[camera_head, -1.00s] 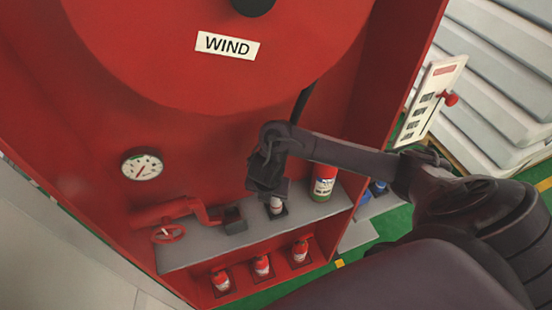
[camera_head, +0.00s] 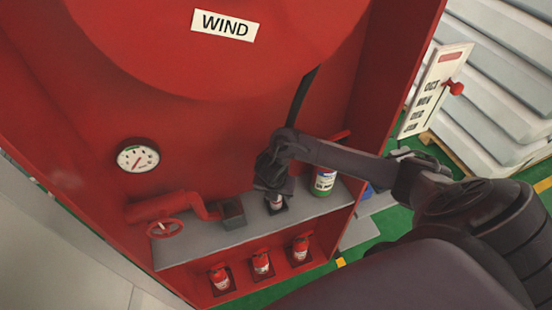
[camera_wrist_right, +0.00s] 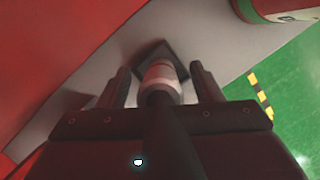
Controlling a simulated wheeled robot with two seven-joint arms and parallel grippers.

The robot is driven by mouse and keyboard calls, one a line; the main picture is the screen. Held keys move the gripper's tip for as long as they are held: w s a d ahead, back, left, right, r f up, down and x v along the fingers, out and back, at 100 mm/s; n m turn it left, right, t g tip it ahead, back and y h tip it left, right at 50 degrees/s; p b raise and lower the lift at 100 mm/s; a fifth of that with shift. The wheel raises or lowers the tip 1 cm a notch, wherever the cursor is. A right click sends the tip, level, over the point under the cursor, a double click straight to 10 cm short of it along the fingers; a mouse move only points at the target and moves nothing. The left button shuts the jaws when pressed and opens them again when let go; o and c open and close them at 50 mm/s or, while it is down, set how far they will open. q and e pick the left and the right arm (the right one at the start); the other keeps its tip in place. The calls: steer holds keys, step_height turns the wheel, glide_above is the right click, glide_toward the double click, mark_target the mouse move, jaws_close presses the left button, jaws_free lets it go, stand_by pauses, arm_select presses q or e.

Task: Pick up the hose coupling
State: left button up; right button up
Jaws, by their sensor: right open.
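The hose coupling (camera_head: 276,203) stands on the grey shelf, on a dark square base, mostly hidden under my right gripper (camera_head: 272,186) in the head view. In the right wrist view the coupling (camera_wrist_right: 161,78) is a light, rounded piece with a dark hose part nearest the camera. My right gripper (camera_wrist_right: 160,72) is open there, one finger on each side of the coupling, with gaps showing. My left gripper is not in view.
The grey shelf (camera_head: 190,246) sits inside a red cabinet. A red pipe with handwheel (camera_head: 165,228) is left of the coupling. Small extinguishers (camera_head: 261,262) are below. A dark hose (camera_head: 300,95) hangs behind.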

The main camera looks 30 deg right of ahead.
steer(key=shift+c, duration=0.5)
steer(key=c, duration=1.2)
